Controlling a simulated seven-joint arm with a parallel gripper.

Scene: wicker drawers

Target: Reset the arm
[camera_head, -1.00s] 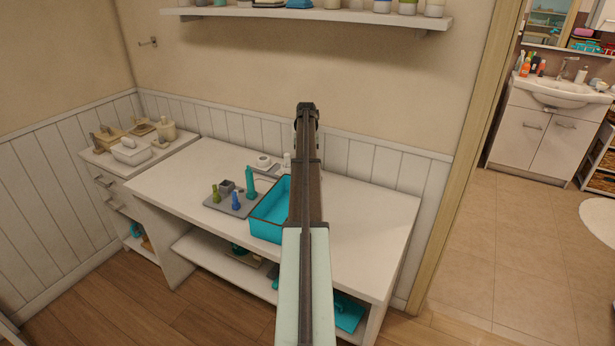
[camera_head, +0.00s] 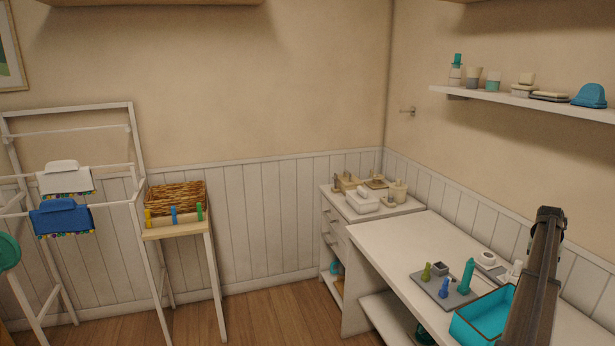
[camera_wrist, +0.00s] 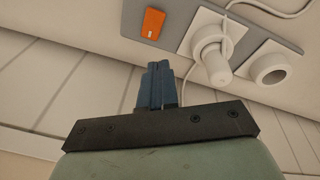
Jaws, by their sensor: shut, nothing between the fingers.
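My gripper (camera_wrist: 156,86) shows in the wrist view with its two dark blue fingers together and nothing between them. The fingers point toward a pale panelled surface. In the head view my dark arm stands up at the right, in front of the white table (camera_head: 400,240); I cannot make out the fingers there.
A grey plate with an orange switch (camera_wrist: 153,23), a white plug (camera_wrist: 212,55) and a round socket (camera_wrist: 270,68) is near the fingers. A teal bin (camera_head: 480,318) and small bottles stand on the table. A drying rack (camera_head: 70,108) and wicker basket (camera_head: 176,197) are left.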

